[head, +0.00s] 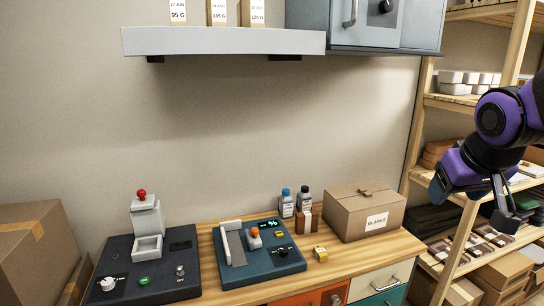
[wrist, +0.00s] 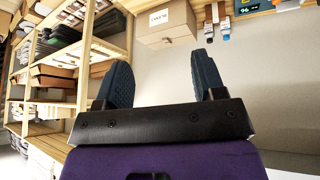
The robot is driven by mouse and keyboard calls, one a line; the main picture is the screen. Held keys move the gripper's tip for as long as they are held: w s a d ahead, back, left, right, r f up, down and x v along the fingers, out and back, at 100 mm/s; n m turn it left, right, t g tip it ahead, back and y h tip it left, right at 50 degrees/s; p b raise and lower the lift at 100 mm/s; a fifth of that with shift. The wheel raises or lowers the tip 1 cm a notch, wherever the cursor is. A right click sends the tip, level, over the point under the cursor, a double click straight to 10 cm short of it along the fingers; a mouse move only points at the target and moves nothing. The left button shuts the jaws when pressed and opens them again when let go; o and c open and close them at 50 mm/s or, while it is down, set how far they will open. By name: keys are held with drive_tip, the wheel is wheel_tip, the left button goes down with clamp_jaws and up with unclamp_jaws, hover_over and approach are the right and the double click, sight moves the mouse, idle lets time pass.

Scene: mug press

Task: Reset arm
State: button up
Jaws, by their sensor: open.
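My arm is purple and black and reaches in from the right edge in the head view. My gripper (head: 478,208) hangs at its end in front of the wooden shelves, well to the right of the workbench and clear of it. In the wrist view my gripper (wrist: 162,75) shows two dark blue ridged fingers set wide apart with nothing between them. No held object shows in either view.
A workbench (head: 205,242) carries a dark press machine (head: 148,245), a blue device (head: 258,250), a cardboard box (head: 365,212) and small bottles. A grey wall shelf (head: 225,41) and a grey cabinet (head: 375,25) hang above. Wooden shelving (head: 415,150) with boxes stands right.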

drive_tip(key=s+a+r+y, duration=0.1)
drive_tip(key=s+a+r, duration=0.1)
drive_tip(key=s, duration=1.1)
drive_tip(key=shift+a+r+g, duration=0.15)
drive_tip(key=shift+r+g, duration=0.25)
